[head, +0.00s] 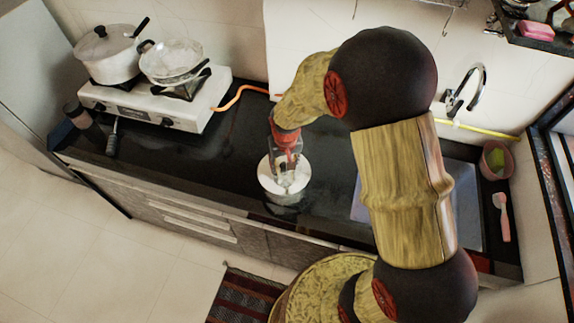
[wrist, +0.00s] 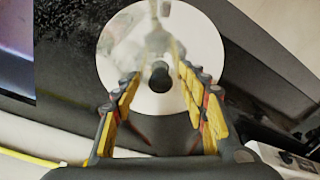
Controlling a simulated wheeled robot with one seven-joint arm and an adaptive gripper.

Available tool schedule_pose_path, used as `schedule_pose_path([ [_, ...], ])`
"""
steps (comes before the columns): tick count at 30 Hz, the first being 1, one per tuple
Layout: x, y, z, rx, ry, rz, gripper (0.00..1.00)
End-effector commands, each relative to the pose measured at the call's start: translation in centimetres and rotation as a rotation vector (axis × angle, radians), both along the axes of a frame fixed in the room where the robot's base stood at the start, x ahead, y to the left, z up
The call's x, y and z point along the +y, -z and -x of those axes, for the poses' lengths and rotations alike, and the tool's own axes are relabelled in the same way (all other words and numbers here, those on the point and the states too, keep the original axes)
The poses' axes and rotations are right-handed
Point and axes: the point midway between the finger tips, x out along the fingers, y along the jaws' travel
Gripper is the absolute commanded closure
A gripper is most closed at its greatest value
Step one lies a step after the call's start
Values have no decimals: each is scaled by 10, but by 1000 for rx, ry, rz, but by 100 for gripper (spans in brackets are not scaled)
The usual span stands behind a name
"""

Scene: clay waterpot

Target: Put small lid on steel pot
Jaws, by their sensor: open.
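A round, shiny lid (wrist: 125,62) with a black knob (wrist: 160,78) fills the upper middle of the wrist view. In the head view a pale round shape, the lid (head: 268,186), shows at the counter's middle, below my gripper (head: 287,166). My gripper is open, with its yellow-padded fingers (wrist: 160,90) on either side of the knob. I cannot tell if they touch it. A shiny steel-looking pot (head: 172,62) stands on the stove's right burner, its top looking bright and glassy. Whether anything is under the lid is hard to see.
A white pot with a black-knobbed lid (head: 108,55) stands on the left burner of the white stove (head: 150,108). An orange hose (head: 240,94) runs along the wall. A sink and tap (head: 466,88) are at right, partly behind my arm. Dark counter (head: 225,155) lies bare between stove and lid.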

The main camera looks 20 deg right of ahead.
Motion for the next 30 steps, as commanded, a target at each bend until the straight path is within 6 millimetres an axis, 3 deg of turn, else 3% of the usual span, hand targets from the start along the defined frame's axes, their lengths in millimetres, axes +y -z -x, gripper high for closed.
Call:
schedule_pose_path([
  [9,0,-65,8,-8,1,-1,56],
  [15,1,-96,12,-7,0,0,56],
  [21,1,-108,15,-4,0,-1,56],
  [30,0,-109,15,-4,0,-1,56],
])
